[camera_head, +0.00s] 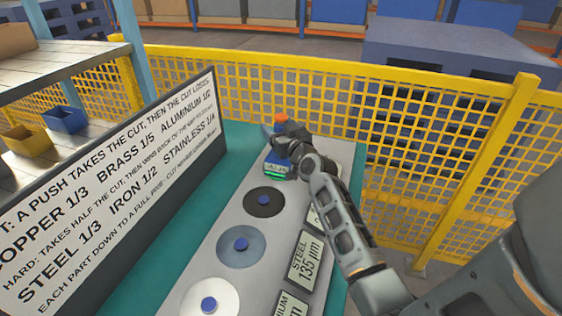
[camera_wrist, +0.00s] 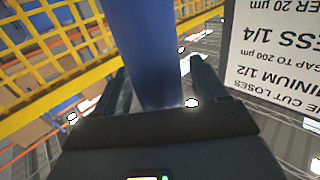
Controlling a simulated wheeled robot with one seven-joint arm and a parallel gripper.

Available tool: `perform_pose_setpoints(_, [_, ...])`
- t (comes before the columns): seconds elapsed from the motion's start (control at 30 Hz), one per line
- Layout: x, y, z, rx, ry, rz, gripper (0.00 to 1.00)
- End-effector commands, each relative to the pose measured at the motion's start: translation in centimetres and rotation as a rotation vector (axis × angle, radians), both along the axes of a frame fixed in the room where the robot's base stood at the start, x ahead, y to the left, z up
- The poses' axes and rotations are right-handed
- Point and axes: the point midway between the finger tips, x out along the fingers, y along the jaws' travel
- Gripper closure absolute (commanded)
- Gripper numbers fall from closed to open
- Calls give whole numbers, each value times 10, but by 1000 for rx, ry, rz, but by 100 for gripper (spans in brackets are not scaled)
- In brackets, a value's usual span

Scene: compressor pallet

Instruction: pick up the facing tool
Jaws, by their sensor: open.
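The facing tool (camera_head: 277,162) is a blue upright body with an orange top and a small green-lit display low on its front. It stands at the far end of the grey bench plate (camera_head: 290,222), partly hidden by my gripper (camera_head: 272,140). In the wrist view the blue body of the tool (camera_wrist: 143,45) rises between the two dark fingers of my gripper (camera_wrist: 158,88). The fingers are open, one on each side, and gaps show beside the blue body.
A dark disc (camera_head: 264,202), a blue-grey disc (camera_head: 242,247) and a pale disc (camera_head: 212,299), each with a blue knob, lie along the plate. A printed board (camera_head: 110,185) stands left. A yellow mesh fence (camera_head: 400,115) runs behind and right.

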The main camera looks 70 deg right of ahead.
Motion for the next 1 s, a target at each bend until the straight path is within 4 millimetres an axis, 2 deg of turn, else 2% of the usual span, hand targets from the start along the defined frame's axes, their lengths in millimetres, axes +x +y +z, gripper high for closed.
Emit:
perform_pose_setpoints(0.27, [2, -1, 1, 1, -1, 1, 28])
perform_pose_setpoints(1.0, [1, -1, 0, 0, 0, 1, 98])
